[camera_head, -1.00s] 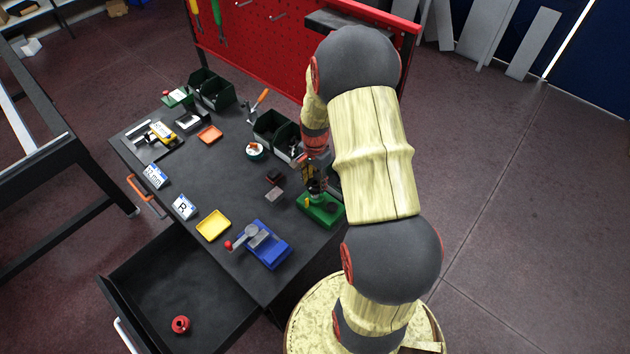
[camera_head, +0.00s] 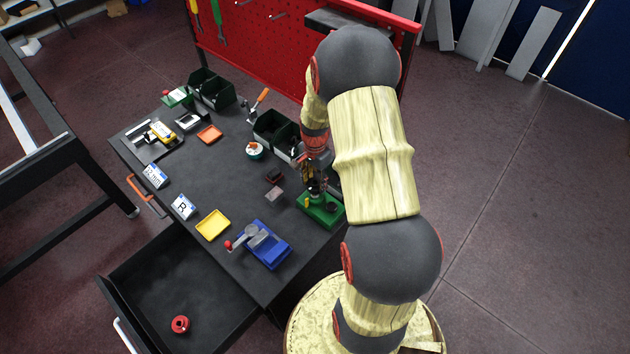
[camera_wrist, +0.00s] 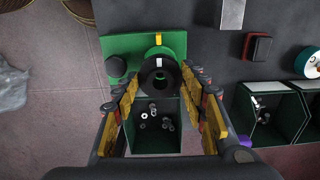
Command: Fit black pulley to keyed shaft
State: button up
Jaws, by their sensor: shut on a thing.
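The black pulley (camera_wrist: 158,82) is a thick ring with a white mark on its rim, between the fingertips of my gripper (camera_wrist: 162,87) in the wrist view. My gripper is shut on it. The green fixture (camera_wrist: 178,42) lies just beyond, with a yellow piece (camera_wrist: 158,39) near its far edge and a round black knob (camera_wrist: 116,66) at its left. In the head view the green fixture (camera_head: 318,217) is at the table's right edge, with my gripper (camera_head: 315,180) above it, partly hidden by my arm. The shaft is hidden or too small to tell, as is whether the pulley is around it.
A dark green bin with several nuts (camera_wrist: 157,138) shows below the pulley in the wrist view. Another bin (camera_wrist: 241,112) stands at right. A blue fixture (camera_head: 268,251), a yellow tray (camera_head: 213,225) and an open drawer (camera_head: 215,318) are nearby.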

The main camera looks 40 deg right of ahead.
jog(key=shift+f+b, duration=1.35)
jog(key=shift+f, duration=0.7)
dwell(1.0)
dwell(0.4)
jog(key=o, duration=1.3)
notch_tip(320, 180, up, 12)
jog(key=shift+r, duration=0.1)
dwell(0.4)
